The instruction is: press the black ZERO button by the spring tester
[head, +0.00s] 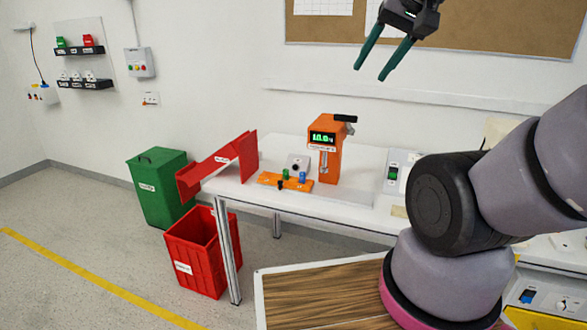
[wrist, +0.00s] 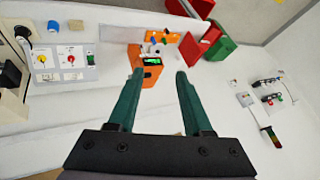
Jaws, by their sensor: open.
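The orange spring tester (head: 328,165) stands on the white table with a lit green display and a black lever on top. A small grey box with a dark round button (head: 296,167) sits just left of it; its label is too small to read. My gripper (head: 371,73) is open and empty, high above and to the right of the tester, well apart from it. In the wrist view the tester (wrist: 148,75) shows beyond and between the open fingertips (wrist: 159,73).
A red chute (head: 220,165) is at the table's left end, with a red crate (head: 200,255) and green bin (head: 158,190) below. A switch panel (head: 393,172) stands right of the tester.

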